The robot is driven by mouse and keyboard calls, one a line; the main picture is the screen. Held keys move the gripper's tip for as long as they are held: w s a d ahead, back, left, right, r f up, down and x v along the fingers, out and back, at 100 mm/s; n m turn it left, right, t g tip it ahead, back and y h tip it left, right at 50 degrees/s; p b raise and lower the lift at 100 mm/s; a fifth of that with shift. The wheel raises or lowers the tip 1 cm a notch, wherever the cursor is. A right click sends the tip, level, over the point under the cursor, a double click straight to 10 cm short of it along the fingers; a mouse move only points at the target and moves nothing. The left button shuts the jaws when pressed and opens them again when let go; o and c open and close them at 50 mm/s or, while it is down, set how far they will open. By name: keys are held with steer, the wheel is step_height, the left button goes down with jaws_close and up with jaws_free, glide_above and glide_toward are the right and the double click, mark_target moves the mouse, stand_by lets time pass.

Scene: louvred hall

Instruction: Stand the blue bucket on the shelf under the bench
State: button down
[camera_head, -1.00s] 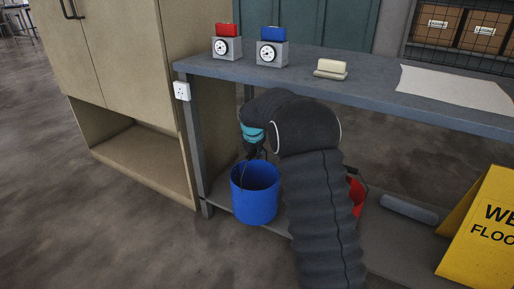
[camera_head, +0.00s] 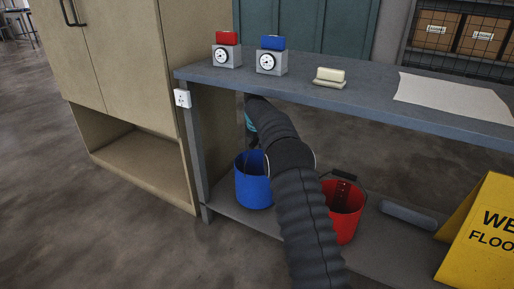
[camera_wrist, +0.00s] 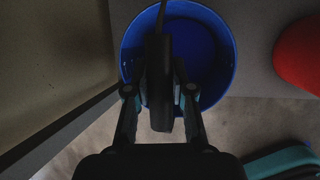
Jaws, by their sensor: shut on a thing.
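The blue bucket (camera_head: 253,186) is upright under the bench (camera_head: 330,98), at the left end of the lower shelf (camera_head: 228,206). I cannot tell whether its base touches the shelf or hangs just above it. In the wrist view the bucket (camera_wrist: 226,62) is seen from above, its mouth open and its inside partly hidden by my gripper. My gripper (camera_wrist: 160,88) is shut on the bucket's dark handle above the mouth. In the head view my gripper (camera_head: 254,140) is mostly hidden behind my arm.
A red bucket (camera_head: 344,208) stands on the shelf to the right, and shows in the wrist view (camera_wrist: 301,55). A grey roll (camera_head: 408,214) lies further right. The bench leg (camera_head: 196,150) is close on the left. A yellow wet-floor sign (camera_head: 485,235) stands front right.

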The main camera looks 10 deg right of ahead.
steer(key=shift+w+r, duration=0.1)
steer(key=shift+w, duration=0.2)
steer(key=shift+f, duration=1.85)
steer(key=c, duration=1)
jaws_free()
steer(key=shift+f, duration=0.1)
